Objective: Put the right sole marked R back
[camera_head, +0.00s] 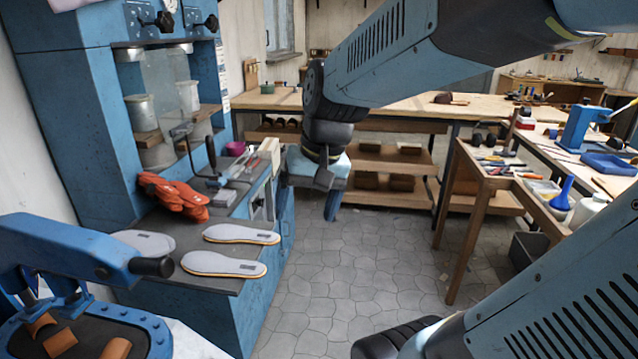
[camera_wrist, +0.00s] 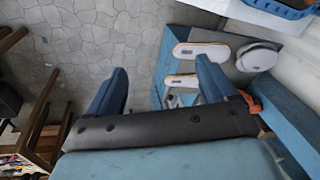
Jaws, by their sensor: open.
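Two pale grey soles with light edges lie side by side on the dark top of the blue cabinet in the head view: one farther back (camera_head: 241,234), one nearer (camera_head: 224,264). A third grey sole (camera_head: 145,242) lies to their left, partly hidden by a blue machine arm. Each has a small dark mark, too small to read, so I cannot tell which is R. The wrist view shows two soles (camera_wrist: 200,50) (camera_wrist: 183,80) and a grey pair-like shape (camera_wrist: 257,57) at right. My gripper (camera_head: 331,205) is open and empty, above the floor right of the cabinet.
Orange gloves (camera_head: 178,196) and a clamp-like tool (camera_head: 205,165) lie behind the soles. A blue press (camera_head: 70,260) stands front left. Wooden benches with tools (camera_head: 510,165) stand at right and back. The tiled floor (camera_head: 345,270) between is clear.

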